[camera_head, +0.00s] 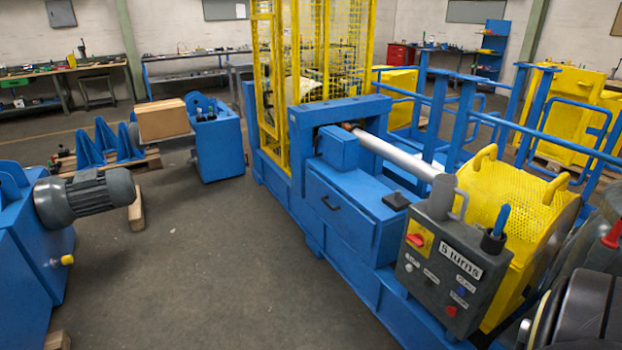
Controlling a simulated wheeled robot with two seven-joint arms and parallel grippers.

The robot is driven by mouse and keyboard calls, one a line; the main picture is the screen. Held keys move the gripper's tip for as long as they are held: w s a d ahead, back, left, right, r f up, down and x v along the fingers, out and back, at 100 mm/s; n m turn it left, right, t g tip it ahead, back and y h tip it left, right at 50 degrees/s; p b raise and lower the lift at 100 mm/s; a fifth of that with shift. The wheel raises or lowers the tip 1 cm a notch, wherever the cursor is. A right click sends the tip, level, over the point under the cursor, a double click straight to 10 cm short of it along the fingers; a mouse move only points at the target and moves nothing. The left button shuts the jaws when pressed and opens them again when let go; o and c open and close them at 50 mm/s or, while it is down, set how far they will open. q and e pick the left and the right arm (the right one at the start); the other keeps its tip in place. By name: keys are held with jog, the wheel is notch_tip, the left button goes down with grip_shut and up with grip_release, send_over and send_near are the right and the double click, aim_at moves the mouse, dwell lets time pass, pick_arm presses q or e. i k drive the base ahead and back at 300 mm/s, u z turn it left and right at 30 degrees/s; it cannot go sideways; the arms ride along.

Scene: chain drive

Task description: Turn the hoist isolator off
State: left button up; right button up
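A grey control box (453,270) stands at the front right, by the blue machine. At its upper left is a red rotary handle on a yellow plate (417,239), which looks like an isolator. The handle appears to lie roughly across the plate, but its on or off marking is too small to read. I cannot tell from a label whether it is the hoist isolator. Neither gripper is in view.
A grey mug (458,203) and a blue-handled tool in a holder (495,239) sit on the box. A yellow mesh guard (512,205) stands behind it. Dark rounded parts fill the lower right corner. A grey motor (85,197) is at left; the middle floor (220,260) is clear.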

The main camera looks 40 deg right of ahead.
aim_at(417, 240)
jog(key=z, duration=0.15)
jog(key=i, duration=2)
jog(key=z, duration=1.65)
jog(key=i, duration=1.15)
jog(key=z, duration=1.15)
